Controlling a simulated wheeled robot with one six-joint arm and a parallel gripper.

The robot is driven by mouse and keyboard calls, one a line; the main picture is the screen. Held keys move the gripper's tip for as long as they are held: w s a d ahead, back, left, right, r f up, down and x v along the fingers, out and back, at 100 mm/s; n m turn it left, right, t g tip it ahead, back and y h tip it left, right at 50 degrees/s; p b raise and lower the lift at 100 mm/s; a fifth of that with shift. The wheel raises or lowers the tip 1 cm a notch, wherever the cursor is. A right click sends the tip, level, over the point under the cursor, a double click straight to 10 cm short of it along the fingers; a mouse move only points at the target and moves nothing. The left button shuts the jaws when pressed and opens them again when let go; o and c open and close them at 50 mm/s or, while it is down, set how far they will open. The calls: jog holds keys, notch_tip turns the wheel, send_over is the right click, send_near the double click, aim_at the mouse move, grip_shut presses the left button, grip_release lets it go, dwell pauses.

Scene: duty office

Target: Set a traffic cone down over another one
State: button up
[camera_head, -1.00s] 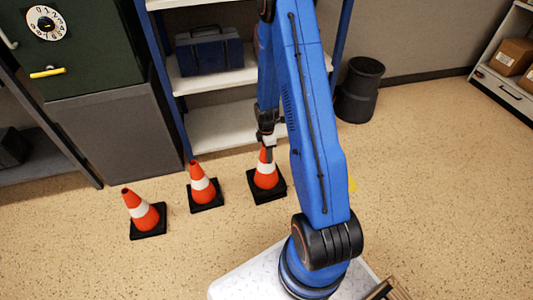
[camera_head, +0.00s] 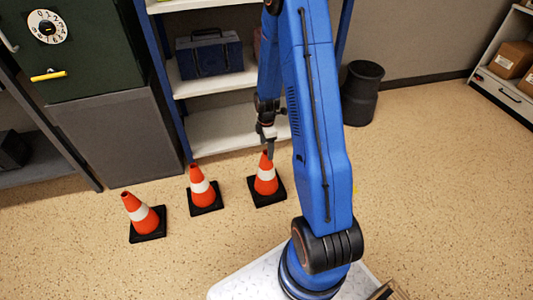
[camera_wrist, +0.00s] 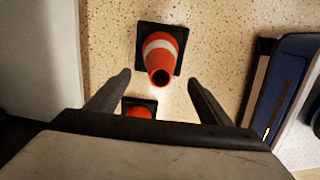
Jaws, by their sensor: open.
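Three orange traffic cones with white bands and black square bases stand upright on the floor in the head view: a left cone (camera_head: 141,213), a middle cone (camera_head: 201,187) and a right cone (camera_head: 266,181). My gripper (camera_head: 269,152) is at the top of the right cone, its fingers pointing down. In the wrist view the fingers (camera_wrist: 160,80) are apart with nothing held. A cone (camera_wrist: 160,58), seemingly the right one, lies beyond and between them with its open tip towards the camera. Another cone (camera_wrist: 138,111) is mostly hidden by my gripper's body.
A blue-framed shelf (camera_head: 205,132) with a blue toolbox (camera_head: 209,55) stands just behind the cones. A grey cabinet (camera_head: 117,140) is at the left and a black bin (camera_head: 360,92) behind right. The floor in front of the cones is clear.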

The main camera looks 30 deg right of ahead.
notch_tip(320, 180, up, 11)
dwell(0.4)
dwell(0.7)
jog(key=s+a+r+m+t, duration=0.1)
jog(key=s+a+r+m, duration=0.4)
jog(key=r, duration=0.5)
jog(key=s+a+r+m+t, duration=0.15)
jog(key=s+a+r, duration=0.35)
jog(key=r, duration=0.5)
jog(key=s+a+r+m, duration=0.2)
jog(key=s+m, duration=0.1)
jog(key=s, duration=0.3)
jog(key=s+a+r+m+t, duration=0.1)
jog(key=s+a+r+m, duration=0.1)
jog(key=s, duration=0.5)
jog(key=s+a+r+m+t, duration=0.1)
jog(key=s+r+m, duration=0.3)
jog(key=s, duration=0.3)
jog(key=shift+a, duration=0.4)
jog(key=shift+s, duration=0.1)
